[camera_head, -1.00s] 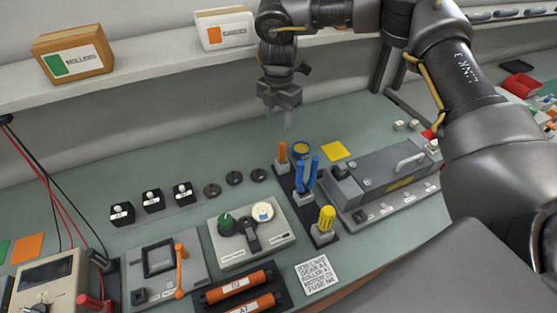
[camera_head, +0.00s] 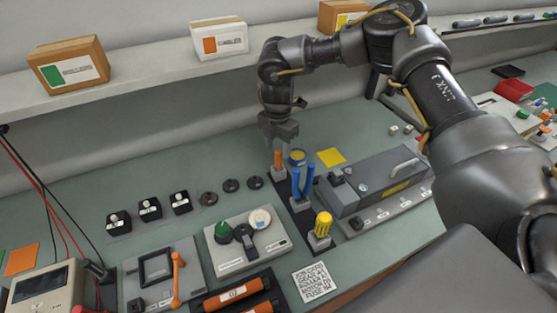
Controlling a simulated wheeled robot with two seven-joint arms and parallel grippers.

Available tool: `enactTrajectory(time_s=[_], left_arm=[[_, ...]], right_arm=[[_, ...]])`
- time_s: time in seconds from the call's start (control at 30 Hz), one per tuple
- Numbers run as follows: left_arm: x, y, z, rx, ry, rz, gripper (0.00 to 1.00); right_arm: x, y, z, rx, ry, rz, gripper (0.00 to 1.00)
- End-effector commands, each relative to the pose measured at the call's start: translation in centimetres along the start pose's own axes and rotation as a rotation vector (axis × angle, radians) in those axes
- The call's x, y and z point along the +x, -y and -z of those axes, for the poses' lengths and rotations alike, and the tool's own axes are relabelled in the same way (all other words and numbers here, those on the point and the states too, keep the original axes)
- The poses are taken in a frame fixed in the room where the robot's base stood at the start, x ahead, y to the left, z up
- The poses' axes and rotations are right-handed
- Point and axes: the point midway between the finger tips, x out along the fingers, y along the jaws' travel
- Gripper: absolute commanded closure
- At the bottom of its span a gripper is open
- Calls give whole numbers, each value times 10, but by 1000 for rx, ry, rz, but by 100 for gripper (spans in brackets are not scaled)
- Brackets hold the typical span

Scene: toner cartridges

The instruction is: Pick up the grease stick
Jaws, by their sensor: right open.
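An orange stick (camera_head: 277,160), which looks like the grease stick, stands upright in a grey holder block at the back of the dark tool rack. My right gripper (camera_head: 278,145) points down with its fingertips at the stick's top. It is open, and its jaws hide the upper end. Whether the fingers straddle the stick or hang just above and behind it, I cannot tell. My left gripper is out of view.
Blue-handled tool (camera_head: 303,182) and a yellow-capped tool (camera_head: 322,226) stand in the same rack, close in front. A grey machine (camera_head: 385,185) is further right. The bench behind the black discs (camera_head: 231,185) is clear.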

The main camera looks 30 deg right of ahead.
Motion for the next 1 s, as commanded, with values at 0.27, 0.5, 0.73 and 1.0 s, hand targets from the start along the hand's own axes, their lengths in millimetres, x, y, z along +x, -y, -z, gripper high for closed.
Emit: enactTrajectory(time_s=[0.27,0.5,0.73,1.0], left_arm=[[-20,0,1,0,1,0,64],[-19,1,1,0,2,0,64],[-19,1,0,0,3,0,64],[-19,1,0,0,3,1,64]], right_arm=[[37,5,1,0,0,4,54],[44,4,0,0,0,2,54],[43,4,1,0,0,2,75],[43,4,1,0,0,2,100]])
